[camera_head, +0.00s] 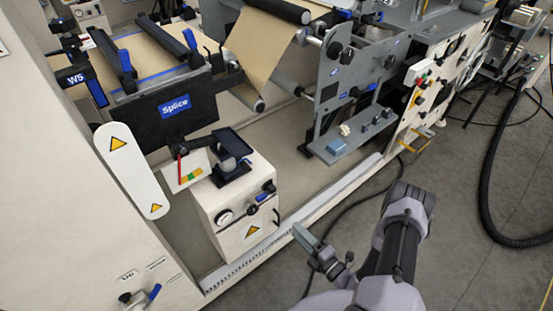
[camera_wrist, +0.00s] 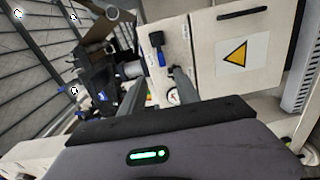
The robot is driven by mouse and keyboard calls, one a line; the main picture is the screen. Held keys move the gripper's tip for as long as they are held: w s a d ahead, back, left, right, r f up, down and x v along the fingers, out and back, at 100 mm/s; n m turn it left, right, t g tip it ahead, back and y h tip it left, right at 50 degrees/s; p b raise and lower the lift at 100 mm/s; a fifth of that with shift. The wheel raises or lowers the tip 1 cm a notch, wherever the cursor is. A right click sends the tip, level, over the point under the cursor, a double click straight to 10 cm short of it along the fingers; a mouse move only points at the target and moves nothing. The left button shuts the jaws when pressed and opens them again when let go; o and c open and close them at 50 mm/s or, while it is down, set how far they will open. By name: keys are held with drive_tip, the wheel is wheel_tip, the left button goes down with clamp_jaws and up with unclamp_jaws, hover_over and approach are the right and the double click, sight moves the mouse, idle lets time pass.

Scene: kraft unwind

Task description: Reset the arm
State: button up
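My gripper (camera_wrist: 158,82) shows in the wrist view with its two grey fingers apart and nothing between them. In the camera_head view my gripper (camera_head: 304,236) is low, right of centre, in front of the machine's lower rail. My grey arm bends up to a joint right of it and comes back down. The fingers point toward a white cabinet (camera_head: 240,207) with a gauge and a yellow warning triangle. The cabinet also shows in the wrist view (camera_wrist: 212,70), behind the fingers. I cannot tell the exact gap between fingers and cabinet.
A black splice table (camera_head: 175,107) with brown kraft web (camera_head: 258,45) stands behind the cabinet. A white machine panel (camera_head: 135,172) fills the left. A grey side frame (camera_head: 333,84) is at centre right. Grey floor (camera_head: 470,260) is open at lower right.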

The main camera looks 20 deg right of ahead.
drive_tip(key=a+r+n+g+y, duration=0.5)
drive_tip(key=a+r+n+g, duration=0.15)
drive_tip(key=r+n, duration=0.5)
drive_tip(key=a+r+n+g+y, duration=0.45)
drive_tip(key=r+n+g, duration=0.25)
drive_tip(key=r+n, duration=0.5)
drive_tip(key=s+a+r+n+g+h, duration=0.4)
drive_tip(key=s+r+n+h, duration=0.4)
drive_tip(key=s+r+n, duration=0.3)
drive_tip(key=s+d+r+n+t+h, duration=0.3)
drive_tip(key=r+n+t+h, duration=0.3)
drive_tip(key=n, duration=0.5)
drive_tip(key=shift+s+d+r, duration=0.2)
drive_tip(key=shift+d+r, duration=0.1)
drive_tip(key=shift+d, duration=0.1)
